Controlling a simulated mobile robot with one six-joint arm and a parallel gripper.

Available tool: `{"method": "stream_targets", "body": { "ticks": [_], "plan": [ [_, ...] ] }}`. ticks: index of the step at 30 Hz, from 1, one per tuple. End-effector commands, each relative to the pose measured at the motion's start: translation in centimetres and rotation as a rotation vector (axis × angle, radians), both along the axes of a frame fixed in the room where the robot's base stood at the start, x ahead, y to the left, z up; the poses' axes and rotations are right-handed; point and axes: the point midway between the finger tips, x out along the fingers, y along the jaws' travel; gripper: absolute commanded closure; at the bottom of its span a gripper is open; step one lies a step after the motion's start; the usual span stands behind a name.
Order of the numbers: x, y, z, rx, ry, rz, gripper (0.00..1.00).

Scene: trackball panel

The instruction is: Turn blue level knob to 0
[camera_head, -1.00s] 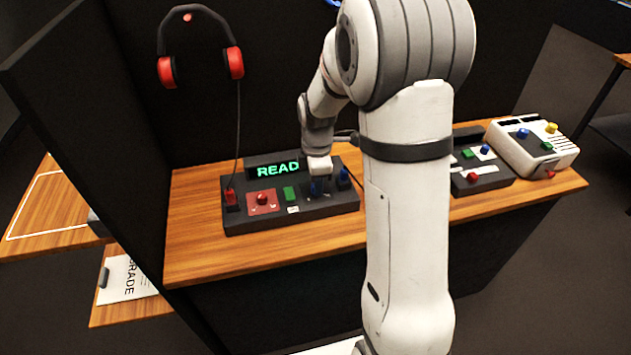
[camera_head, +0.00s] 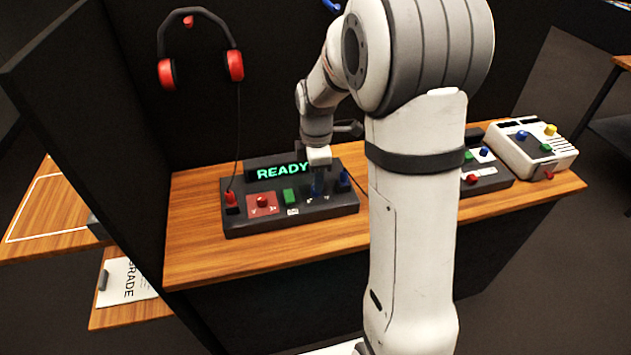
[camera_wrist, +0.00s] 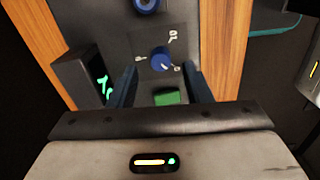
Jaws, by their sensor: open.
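The blue level knob (camera_wrist: 161,59) shows in the wrist view on a dark plate with white marks around it. Its pale pointer line faces lower right, toward a mark that looks like 0. My gripper (camera_wrist: 161,73) is open, with one dark finger on each side of the knob's near side. I cannot tell whether the fingers touch it.
The panel has a lit READY display (camera_head: 282,171), a red knob (camera_head: 262,201), a green button (camera_head: 290,195), a red plug (camera_head: 230,198) with a cable, and another blue control (camera_head: 344,178) close right of my gripper. A white box (camera_head: 535,158) stands far right. The wooden front edge is clear.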

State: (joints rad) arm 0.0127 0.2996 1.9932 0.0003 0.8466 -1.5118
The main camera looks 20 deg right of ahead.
Motion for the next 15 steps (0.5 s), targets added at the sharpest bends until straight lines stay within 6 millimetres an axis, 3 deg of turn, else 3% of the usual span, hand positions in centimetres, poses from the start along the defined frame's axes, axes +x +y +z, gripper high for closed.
{"method": "stream_targets", "body": {
  "ticks": [6,15],
  "plan": [
    [0.1,0.0,3.5,0.000,-0.003,0.000,0.55],
    [0.0,0.0,4.5,0.000,-0.001,0.000,0.55]
  ]
}}
